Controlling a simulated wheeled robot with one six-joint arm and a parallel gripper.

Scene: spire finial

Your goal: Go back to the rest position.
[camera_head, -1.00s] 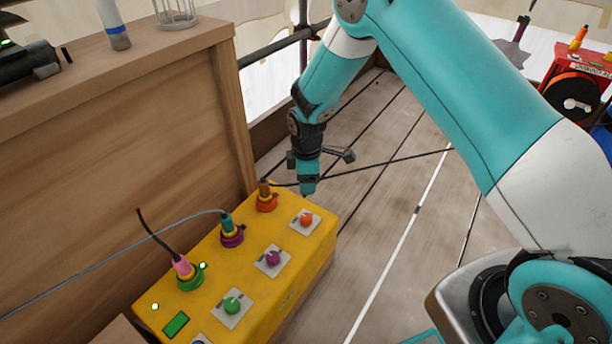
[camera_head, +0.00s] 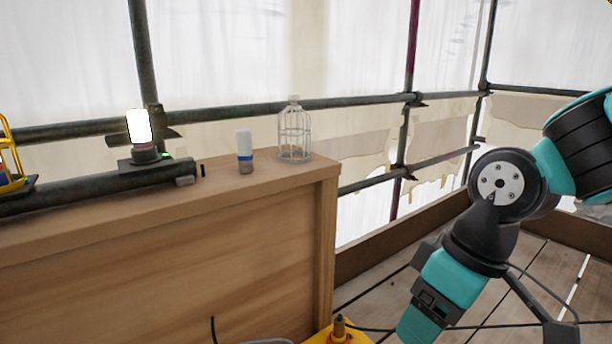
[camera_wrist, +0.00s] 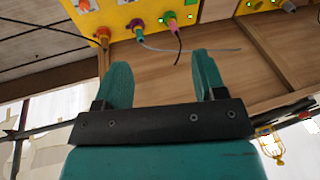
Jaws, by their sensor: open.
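My gripper (camera_wrist: 161,83) is open and empty in the wrist view, its two teal fingers apart with nothing between them. In the head view my arm comes in from the right and points down; the fingertips are not clear there. The yellow box (camera_wrist: 122,14) with coloured plugs and cables shows at the top of the wrist view, beyond the fingers and apart from them. Only a corner of the yellow box (camera_head: 337,335) with one plug shows at the bottom of the head view.
A wooden cabinet (camera_head: 180,260) stands left of my arm. Scaffold rails (camera_head: 340,104) run behind. Plank floor lies below my arm.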

